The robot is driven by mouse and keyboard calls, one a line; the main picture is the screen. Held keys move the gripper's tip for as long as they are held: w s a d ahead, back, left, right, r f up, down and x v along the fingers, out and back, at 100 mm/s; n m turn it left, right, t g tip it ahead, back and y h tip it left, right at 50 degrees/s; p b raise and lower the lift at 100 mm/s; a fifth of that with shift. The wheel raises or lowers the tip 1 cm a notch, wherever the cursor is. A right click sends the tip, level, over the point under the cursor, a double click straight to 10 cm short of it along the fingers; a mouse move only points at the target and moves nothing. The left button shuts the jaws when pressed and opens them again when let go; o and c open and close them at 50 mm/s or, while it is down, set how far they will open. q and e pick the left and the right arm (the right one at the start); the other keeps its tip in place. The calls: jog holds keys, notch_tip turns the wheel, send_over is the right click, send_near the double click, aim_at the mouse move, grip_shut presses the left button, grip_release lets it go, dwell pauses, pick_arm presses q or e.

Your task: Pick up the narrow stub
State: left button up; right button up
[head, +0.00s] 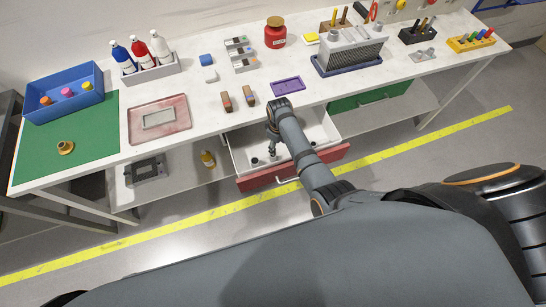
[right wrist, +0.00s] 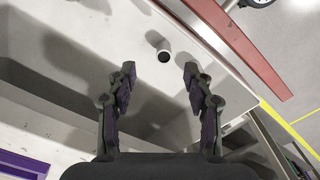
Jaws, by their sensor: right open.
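A small pale cylindrical stub (right wrist: 164,52) with a dark round end lies in the open drawer in the right wrist view, just ahead of my right gripper's fingertips and between their lines. I cannot tell if it is the narrow one. My right gripper (right wrist: 158,72) is open with nothing between its fingers. In the head view my right gripper (head: 272,146) hangs over the drawer (head: 243,142). Small dark-topped pieces (head: 254,162) show in the drawer beside and below it. My left gripper is not in view.
The drawer has a red front (head: 268,180) and pale walls that enclose the gripper. A green drawer (head: 368,97) is to the right.

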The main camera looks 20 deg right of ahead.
aim_at(273, 157)
jog(key=shift+w+a+n, duration=0.4)
jog(key=shift+w+a, duration=0.15)
jog(key=shift+a, duration=0.15)
jog(key=shift+s+f+b, duration=0.1)
jog(key=shift+f+b, duration=0.3)
jog(key=shift+b, duration=0.05)
notch_tip(273, 157, down, 5)
jog(key=b, duration=0.5)
jog(key=shift+r, duration=0.2)
notch_tip(273, 157, down, 6)
jog(key=b, duration=0.7)
jog(key=shift+a+r, duration=0.1)
jog(key=shift+r, duration=0.4)
grip_shut()
